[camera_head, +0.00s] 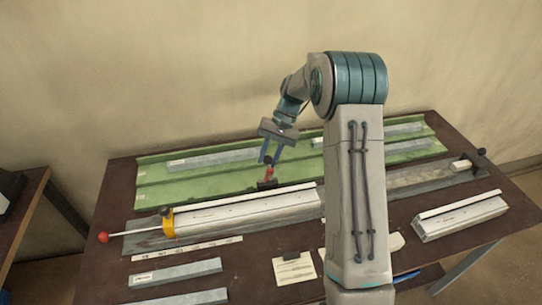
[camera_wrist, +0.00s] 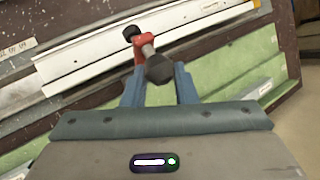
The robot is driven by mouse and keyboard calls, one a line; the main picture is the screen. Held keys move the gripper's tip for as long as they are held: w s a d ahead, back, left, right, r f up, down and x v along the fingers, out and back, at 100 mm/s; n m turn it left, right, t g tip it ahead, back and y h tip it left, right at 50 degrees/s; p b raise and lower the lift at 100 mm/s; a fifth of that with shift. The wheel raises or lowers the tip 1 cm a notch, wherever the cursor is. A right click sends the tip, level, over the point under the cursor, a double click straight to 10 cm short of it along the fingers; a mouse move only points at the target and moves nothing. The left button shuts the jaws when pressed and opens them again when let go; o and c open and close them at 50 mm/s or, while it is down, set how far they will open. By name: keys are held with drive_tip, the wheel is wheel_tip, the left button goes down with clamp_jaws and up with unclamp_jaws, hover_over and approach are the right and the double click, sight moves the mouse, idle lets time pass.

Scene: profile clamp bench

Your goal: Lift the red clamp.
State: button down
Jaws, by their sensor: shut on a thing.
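The red clamp (camera_head: 269,174) is small, with a dark foot and a dark knob on top. In the head view it stands upright at the back edge of the long pale profile, near the middle of the bench. My gripper (camera_head: 271,158) reaches down over it from behind and is shut on its upper part. In the wrist view the clamp's red body (camera_wrist: 140,43) and grey knob (camera_wrist: 158,69) show between the two blue fingers of my gripper (camera_wrist: 160,80). Whether its foot touches anything below is unclear.
A yellow clamp (camera_head: 168,224) with a red ball handle sits at the left end of the pale profile (camera_head: 245,211). A green tray (camera_head: 160,192) with metal bars lies behind. Another profile (camera_head: 460,216) lies at right. Bars and a paper note (camera_head: 294,269) lie in front.

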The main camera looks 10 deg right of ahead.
drive_tip(key=shift+a+f, duration=0.1)
drive_tip(key=shift+a, duration=0.2)
drive_tip(key=c, duration=1.6)
unclamp_jaws()
drive_tip(key=o, duration=0.5)
drive_tip(key=shift+a, duration=0.25)
drive_tip(key=shift+w+d, duration=0.1)
drive_tip(key=shift+d, duration=0.35)
drive_tip(key=shift+a+b+v, duration=0.2)
drive_tip(key=shift+b+v, duration=0.7)
drive_tip(key=shift+v, duration=5.9)
